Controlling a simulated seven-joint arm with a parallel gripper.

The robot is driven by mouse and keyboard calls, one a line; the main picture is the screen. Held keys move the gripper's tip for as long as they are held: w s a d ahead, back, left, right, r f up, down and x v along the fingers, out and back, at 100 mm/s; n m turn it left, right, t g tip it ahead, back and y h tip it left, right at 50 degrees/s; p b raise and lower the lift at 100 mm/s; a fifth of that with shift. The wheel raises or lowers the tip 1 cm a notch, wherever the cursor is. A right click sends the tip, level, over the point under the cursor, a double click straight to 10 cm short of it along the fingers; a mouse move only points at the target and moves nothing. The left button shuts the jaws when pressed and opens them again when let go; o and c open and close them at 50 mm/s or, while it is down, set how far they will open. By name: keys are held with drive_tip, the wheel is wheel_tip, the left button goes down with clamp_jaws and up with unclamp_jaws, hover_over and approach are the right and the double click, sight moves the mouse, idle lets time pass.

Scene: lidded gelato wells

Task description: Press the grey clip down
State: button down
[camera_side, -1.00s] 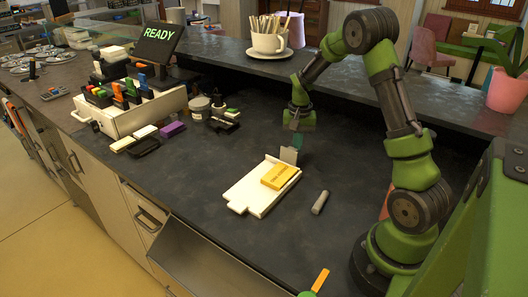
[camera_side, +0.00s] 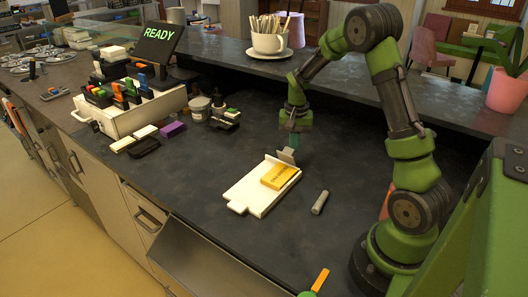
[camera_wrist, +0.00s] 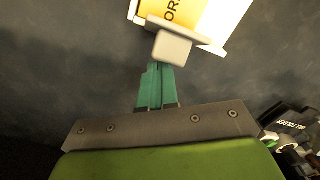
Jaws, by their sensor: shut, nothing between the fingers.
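The grey clip (camera_side: 286,156) is at the back edge of a white board (camera_side: 247,196). It stands tilted, not flat against the yellow card (camera_side: 280,176) on the board. In the wrist view the pale clip (camera_wrist: 172,47) shows just beyond my fingertips, with the yellow card (camera_wrist: 188,10) behind it. My gripper (camera_side: 294,146) points down at the clip from its back side, its teal fingers shut and empty. In the wrist view the fingertips (camera_wrist: 160,66) are at the clip's near edge; whether they touch cannot be told.
A short grey cylinder (camera_side: 319,202) lies right of the board. A white bin (camera_side: 140,112) of coloured blocks, jars and loose blocks stand to the left. A raised ledge with a cup (camera_side: 268,44) runs behind. The counter in front of the board is clear.

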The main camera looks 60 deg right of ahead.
sight(286, 153)
drive_tip(key=shift+a+r, duration=0.3)
drive_tip(key=shift+a, duration=0.35)
drive_tip(key=shift+a+r, duration=0.3)
drive_tip(key=shift+a, duration=0.85)
idle(0.4)
drive_tip(key=shift+a, duration=0.3)
drive_tip(key=shift+r, duration=3.55)
